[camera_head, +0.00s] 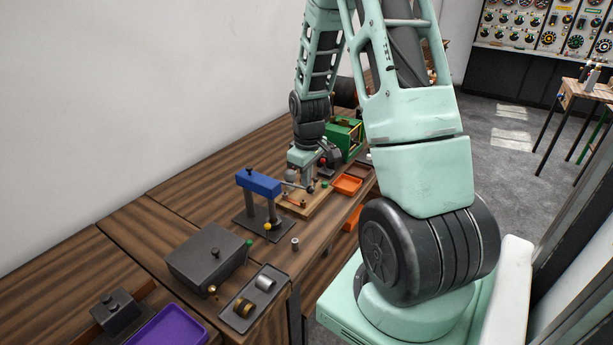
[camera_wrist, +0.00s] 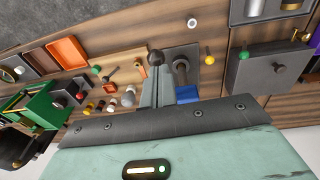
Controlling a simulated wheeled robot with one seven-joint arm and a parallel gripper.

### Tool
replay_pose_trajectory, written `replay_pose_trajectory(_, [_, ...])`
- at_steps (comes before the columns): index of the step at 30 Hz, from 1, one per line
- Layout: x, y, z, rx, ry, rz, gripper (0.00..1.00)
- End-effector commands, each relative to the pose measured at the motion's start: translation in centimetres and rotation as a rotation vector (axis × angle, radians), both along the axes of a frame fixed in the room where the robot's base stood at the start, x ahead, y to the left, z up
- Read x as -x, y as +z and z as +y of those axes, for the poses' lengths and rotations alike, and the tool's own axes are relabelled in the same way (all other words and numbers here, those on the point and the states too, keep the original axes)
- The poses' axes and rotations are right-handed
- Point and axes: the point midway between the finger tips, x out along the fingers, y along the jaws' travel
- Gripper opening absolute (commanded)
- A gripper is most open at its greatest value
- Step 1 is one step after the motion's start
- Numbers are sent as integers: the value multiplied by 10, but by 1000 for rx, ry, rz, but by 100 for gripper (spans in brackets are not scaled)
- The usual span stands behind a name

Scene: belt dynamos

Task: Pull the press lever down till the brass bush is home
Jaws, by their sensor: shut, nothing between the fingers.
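The press stands on a dark base plate (camera_head: 247,222) with two posts and a blue head (camera_head: 258,183). Its lever runs right from the head and ends in a dark ball knob (camera_head: 292,175). A dark ball, seemingly that knob, shows at my fingertips in the wrist view (camera_wrist: 155,57). My gripper (camera_wrist: 157,75) is shut and empty, close beside the knob; I cannot tell whether they touch. The blue head is partly covered by my gripper in the wrist view (camera_wrist: 187,92). I cannot make out a brass bush under the press.
A wooden board (camera_head: 312,204) with small parts lies right of the press, an orange tray (camera_head: 347,184) beyond. A dark box (camera_head: 208,257) and a grey tray (camera_head: 238,318) with cylinders stand nearer. A small grey cylinder (camera_head: 295,243) stands near the bench edge.

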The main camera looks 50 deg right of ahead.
Motion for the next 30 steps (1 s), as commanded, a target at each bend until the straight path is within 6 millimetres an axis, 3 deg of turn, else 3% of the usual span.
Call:
replay_pose_trajectory(9, [9,-23,-1,-2,-2,3,0])
replay_pose_trajectory(20, [13,-23,1,-8,-3,14,0])
replay_pose_trajectory(30, [13,-8,0,-7,-4,13,0])
